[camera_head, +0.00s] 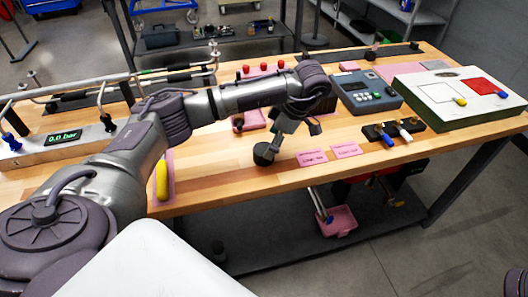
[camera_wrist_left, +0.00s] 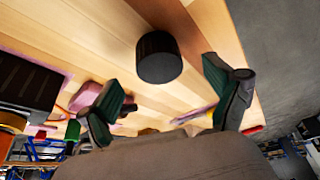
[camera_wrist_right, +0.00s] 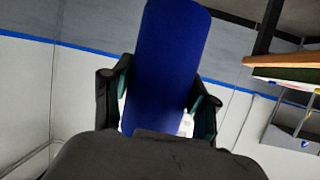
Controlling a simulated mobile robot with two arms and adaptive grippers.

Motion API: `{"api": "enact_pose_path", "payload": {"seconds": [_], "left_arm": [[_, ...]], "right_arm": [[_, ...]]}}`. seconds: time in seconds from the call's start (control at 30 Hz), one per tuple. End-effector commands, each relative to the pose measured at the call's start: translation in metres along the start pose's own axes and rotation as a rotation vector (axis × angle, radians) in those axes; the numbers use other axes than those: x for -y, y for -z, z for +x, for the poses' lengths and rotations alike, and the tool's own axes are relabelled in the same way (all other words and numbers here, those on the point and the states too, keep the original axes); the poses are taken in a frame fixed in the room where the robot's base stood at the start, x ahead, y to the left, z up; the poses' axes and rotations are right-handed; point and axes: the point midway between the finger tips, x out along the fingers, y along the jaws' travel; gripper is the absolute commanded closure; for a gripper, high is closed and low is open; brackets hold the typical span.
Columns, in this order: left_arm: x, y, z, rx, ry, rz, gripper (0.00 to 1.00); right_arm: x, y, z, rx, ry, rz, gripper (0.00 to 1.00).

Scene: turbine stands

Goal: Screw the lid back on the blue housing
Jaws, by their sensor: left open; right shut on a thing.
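A round black lid (camera_head: 265,154) stands on the wooden table near its front edge. It also shows in the left wrist view (camera_wrist_left: 158,57), just beyond the gap between my left fingertips. My left gripper (camera_head: 279,141) reaches down close to the lid. In the left wrist view its green-padded fingers (camera_wrist_left: 168,88) are spread, with nothing held between them. My right gripper (camera_wrist_right: 160,100) is shut on the blue housing (camera_wrist_right: 168,50), a long blue body with a rounded end. The right gripper and the housing are out of the head view.
A yellow object (camera_head: 161,181) lies on the table left of the lid. Pink labels (camera_head: 312,158) and a small black block with coloured connectors (camera_head: 393,132) are to its right. A grey control box (camera_head: 366,93) and a white case (camera_head: 460,97) stand further right.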

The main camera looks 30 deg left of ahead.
Motion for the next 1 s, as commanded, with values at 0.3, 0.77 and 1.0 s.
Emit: {"api": "enact_pose_path", "payload": {"seconds": [0.3, 0.77, 1.0], "left_arm": [[-0.002, 0.004, 0.041, -0.003, 0.005, 0.001, 0.1], [-0.003, 0.003, 0.047, -0.001, 0.002, 0.001, 0.15], [-0.003, 0.003, 0.047, -0.001, 0.002, 0.001, 0.55]], "right_arm": [[0.0, 0.009, -0.003, -0.003, 0.001, 0.002, 0.99], [0.0, 0.009, -0.003, -0.004, 0.001, 0.002, 0.99], [0.0, 0.009, -0.003, -0.004, 0.001, 0.002, 0.99]]}}
